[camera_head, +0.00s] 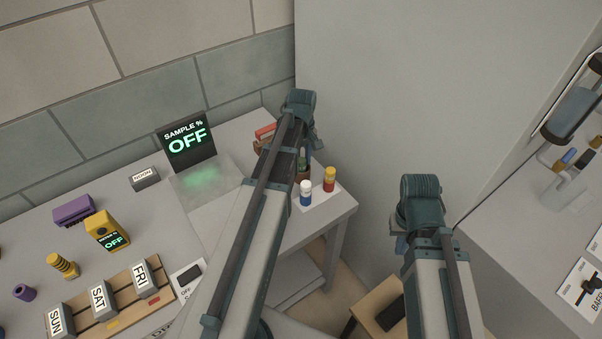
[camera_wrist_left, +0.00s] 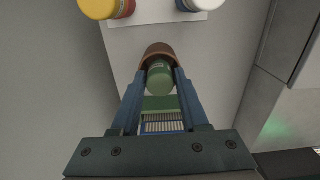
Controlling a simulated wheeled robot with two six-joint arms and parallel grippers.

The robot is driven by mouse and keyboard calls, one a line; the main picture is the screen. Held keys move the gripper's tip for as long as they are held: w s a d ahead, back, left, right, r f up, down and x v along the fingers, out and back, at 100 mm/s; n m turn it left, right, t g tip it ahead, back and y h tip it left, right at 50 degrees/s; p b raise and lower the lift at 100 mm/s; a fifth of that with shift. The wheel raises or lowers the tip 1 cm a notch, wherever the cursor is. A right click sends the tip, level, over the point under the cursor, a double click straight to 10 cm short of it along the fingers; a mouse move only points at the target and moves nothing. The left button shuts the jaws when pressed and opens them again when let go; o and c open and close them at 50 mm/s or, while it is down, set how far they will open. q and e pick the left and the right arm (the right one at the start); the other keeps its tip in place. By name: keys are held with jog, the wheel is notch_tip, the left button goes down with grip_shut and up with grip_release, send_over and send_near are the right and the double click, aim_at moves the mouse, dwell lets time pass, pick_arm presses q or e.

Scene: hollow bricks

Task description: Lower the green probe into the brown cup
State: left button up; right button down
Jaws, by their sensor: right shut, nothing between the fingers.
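The green probe (camera_wrist_left: 160,78) is upright between the two blue fingers of my left gripper (camera_wrist_left: 160,72), which look closed on its sides. The brown cup (camera_wrist_left: 157,48) is right at the fingertips, and the probe's far end overlaps its mouth. How deep the probe reaches is hidden. In the head view, the probe (camera_head: 302,158) shows just above the cup (camera_head: 302,175), beside my left forearm, which hides most of that gripper. My right gripper (camera_head: 398,243) is far to the right, away from the cup, shut and empty, mostly hidden by its wrist.
A blue-and-white bottle (camera_head: 306,194) and a red-and-yellow bottle (camera_head: 330,180) stand close to the cup on a white sheet. Red blocks (camera_head: 265,133) lie behind my left arm. A display reading OFF (camera_head: 188,141) stands left. A grey wall rises behind the table corner.

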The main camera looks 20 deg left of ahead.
pick_arm(q)
jog(key=o, duration=0.3)
jog(key=shift+o, duration=0.2)
jog(key=shift+r, duration=0.1)
notch_tip(320, 180, up, 14)
jog(key=p, duration=1.3)
jog(key=shift+f+p, duration=0.2)
jog(key=shift+p, duration=0.2)
jog(key=s+d+f+m+b, duration=0.2)
jog(key=s+d+m, duration=0.6)
jog(key=d, duration=0.3)
jog(key=s+d+f+m+y+b, duration=0.1)
jog(key=s+d+f+m+b, duration=0.1)
jog(key=s+d+m, duration=0.6)
jog(key=d+b, duration=0.1)
jog(key=d, duration=0.2)
jog(key=shift+s+d+f, duration=0.2)
jog(key=shift+d+f, duration=0.15)
jog(key=shift+f, duration=0.05)
